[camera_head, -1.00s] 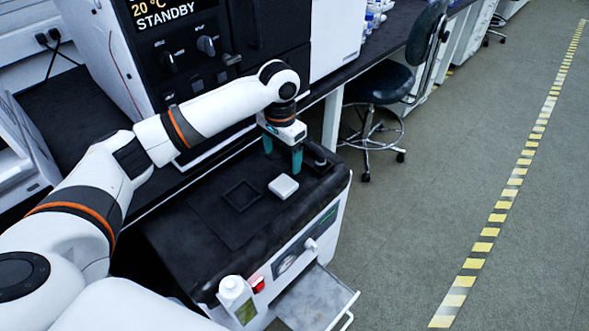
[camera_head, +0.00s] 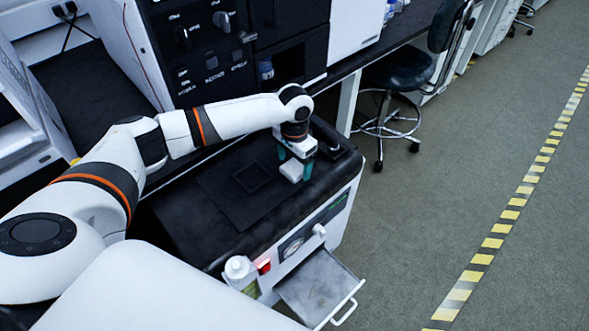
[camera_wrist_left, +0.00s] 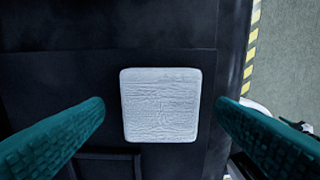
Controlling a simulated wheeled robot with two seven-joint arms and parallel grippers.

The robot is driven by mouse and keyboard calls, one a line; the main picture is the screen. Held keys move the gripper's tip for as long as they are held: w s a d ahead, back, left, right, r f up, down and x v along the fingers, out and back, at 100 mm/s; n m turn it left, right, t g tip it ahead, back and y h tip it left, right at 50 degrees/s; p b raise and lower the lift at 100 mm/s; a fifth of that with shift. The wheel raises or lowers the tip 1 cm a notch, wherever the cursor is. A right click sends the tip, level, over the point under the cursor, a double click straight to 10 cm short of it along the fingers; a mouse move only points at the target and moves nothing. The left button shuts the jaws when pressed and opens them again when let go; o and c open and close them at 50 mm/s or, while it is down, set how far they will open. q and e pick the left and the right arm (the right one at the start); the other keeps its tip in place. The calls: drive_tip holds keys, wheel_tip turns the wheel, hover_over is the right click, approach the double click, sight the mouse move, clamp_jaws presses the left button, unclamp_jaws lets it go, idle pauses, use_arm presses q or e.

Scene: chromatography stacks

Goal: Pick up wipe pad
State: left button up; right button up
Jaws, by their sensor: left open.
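The wipe pad (camera_head: 292,171) is a small white rounded square lying on the black top of the cart. It shows whole in the left wrist view (camera_wrist_left: 161,105), with a creased surface. My left gripper (camera_head: 296,167) is directly over the pad, pointing down. In the left wrist view its two teal fingers (camera_wrist_left: 160,118) are open, one on each side of the pad, with a gap on both sides. Neither finger appears to touch it. My right gripper is not in view.
A square black frame (camera_head: 252,178) lies on the dark mat left of the pad. A white bottle (camera_head: 238,268) stands at the cart's front, beside an open metal drawer (camera_head: 318,287). A dark stool (camera_head: 388,78) stands beyond the cart. Instruments line the bench behind.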

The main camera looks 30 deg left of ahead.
sight(294, 167)
use_arm(q)
drive_tip(key=shift+f, duration=0.5)
drive_tip(key=shift+c, duration=0.2)
drive_tip(key=c, duration=1.1)
wheel_tip(294, 167, up, 10)
drive_tip(key=shift+r+p, duration=0.1)
drive_tip(key=shift+p, duration=0.35)
